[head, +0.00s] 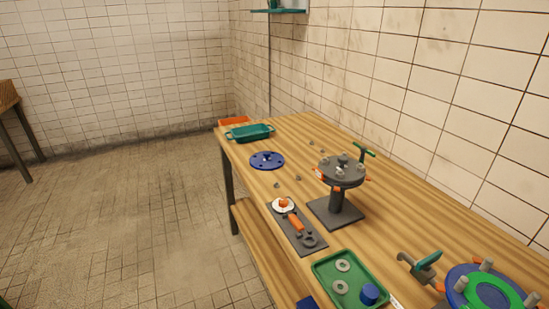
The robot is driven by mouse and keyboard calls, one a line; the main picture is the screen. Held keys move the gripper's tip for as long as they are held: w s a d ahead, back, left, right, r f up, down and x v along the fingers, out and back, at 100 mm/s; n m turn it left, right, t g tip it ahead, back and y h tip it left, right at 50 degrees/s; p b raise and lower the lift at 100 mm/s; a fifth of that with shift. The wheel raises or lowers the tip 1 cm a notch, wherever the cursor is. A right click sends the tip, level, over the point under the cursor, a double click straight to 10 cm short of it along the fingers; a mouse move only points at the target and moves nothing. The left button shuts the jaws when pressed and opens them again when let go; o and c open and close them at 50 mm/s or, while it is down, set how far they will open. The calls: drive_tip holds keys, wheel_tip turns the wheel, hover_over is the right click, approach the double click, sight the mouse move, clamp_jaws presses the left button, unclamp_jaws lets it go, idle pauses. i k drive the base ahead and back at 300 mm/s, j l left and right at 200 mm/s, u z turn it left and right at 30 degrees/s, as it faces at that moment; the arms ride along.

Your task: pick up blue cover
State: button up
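A round blue cover (267,160) lies flat on the wooden workbench (240,154), near its left edge toward the far end. It has several small holes around its rim and a small raised part at the middle. Nothing covers it. My gripper is not in view.
Right of the cover stands a grey round flange on a pedestal (336,211). A green tray with handles (250,133) and an orange one (234,121) lie behind. Nearer are a grey tool plate (306,242), a green parts tray (350,304) and a blue-green round fitting (455,275). Left floor is clear.

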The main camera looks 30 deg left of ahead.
sight(266, 160)
drive_tip(key=i+j, duration=0.2)
drive_tip(key=j, duration=0.25)
drive_tip(key=i+j, duration=0.15)
drive_tip(key=j, duration=0.35)
drive_tip(key=i+j, duration=0.2)
drive_tip(key=j, duration=0.25)
drive_tip(key=i+j, duration=0.2)
drive_tip(key=j, duration=0.3)
drive_tip(key=i+j, duration=0.15)
drive_tip(key=j, duration=0.3)
drive_tip(key=i+j, duration=0.2)
drive_tip(key=j, duration=0.3)
drive_tip(key=i+j, duration=0.2)
drive_tip(key=j, duration=0.25)
drive_tip(key=i+j, duration=0.15)
drive_tip(key=j, duration=0.35)
